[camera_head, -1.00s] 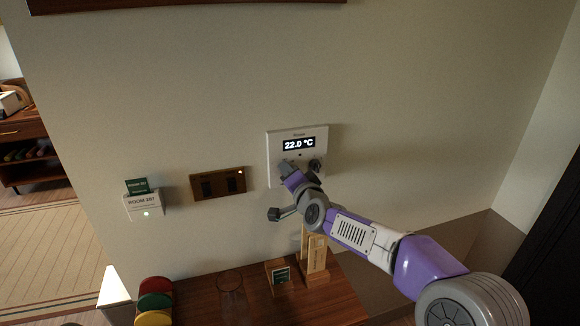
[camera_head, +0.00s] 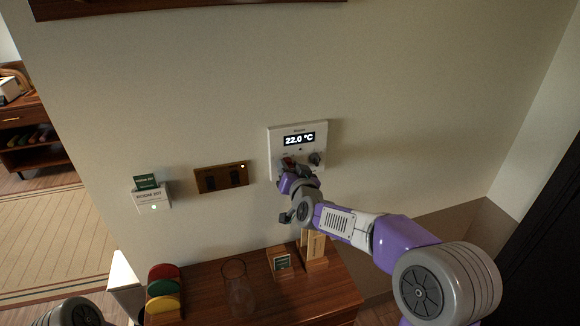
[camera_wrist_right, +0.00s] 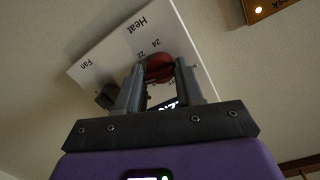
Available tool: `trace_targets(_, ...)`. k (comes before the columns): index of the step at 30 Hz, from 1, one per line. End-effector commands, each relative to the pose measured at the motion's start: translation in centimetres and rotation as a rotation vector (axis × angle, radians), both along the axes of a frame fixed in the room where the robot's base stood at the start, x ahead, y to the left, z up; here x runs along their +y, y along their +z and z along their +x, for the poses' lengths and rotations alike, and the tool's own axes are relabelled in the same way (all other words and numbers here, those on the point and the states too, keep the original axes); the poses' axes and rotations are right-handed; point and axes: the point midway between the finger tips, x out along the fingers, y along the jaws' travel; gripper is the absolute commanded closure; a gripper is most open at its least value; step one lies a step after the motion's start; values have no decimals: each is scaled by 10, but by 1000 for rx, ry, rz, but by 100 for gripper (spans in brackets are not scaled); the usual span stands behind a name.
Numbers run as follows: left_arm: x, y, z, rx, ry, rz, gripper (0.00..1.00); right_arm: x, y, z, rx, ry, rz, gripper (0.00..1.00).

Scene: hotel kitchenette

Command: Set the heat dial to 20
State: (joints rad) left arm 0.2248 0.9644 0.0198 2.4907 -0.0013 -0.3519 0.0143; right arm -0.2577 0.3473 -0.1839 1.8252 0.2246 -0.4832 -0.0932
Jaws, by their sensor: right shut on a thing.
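The white wall thermostat (camera_head: 272,140) has a display (camera_head: 299,139) reading 22.0 °C. Its red heat dial (camera_head: 287,163) is at the lower left of the panel, partly hidden by my right gripper (camera_head: 291,172). In the right wrist view the red dial (camera_wrist_right: 159,67) sits between the two fingers, which are shut on it. The labels "Heat", "24" and "22" show beside it; the dial's pointer cannot be made out. The dark fan dial (camera_head: 316,159) is to the right of the heat dial. My left gripper is not in view.
A brown switch plate (camera_head: 221,177) and a room card holder (camera_head: 153,197) are on the wall to the left. Below, a wooden counter (camera_head: 205,290) bears a glass vase (camera_head: 237,288), a small sign (camera_head: 281,262) and a rack of coloured discs (camera_head: 164,288).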

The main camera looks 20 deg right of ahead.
Motion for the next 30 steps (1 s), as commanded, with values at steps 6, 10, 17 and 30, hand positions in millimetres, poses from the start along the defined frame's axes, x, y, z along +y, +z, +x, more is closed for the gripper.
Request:
trace_targets(6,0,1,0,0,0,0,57,1,4,0,-9,0,-12,94)
trace_targets(10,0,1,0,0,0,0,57,1,4,0,-10,1,-12,94)
trace_targets(17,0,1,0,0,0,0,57,1,3,0,-7,1,-11,48)
trace_targets(30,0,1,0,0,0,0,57,0,2,-7,-2,0,-10,40)
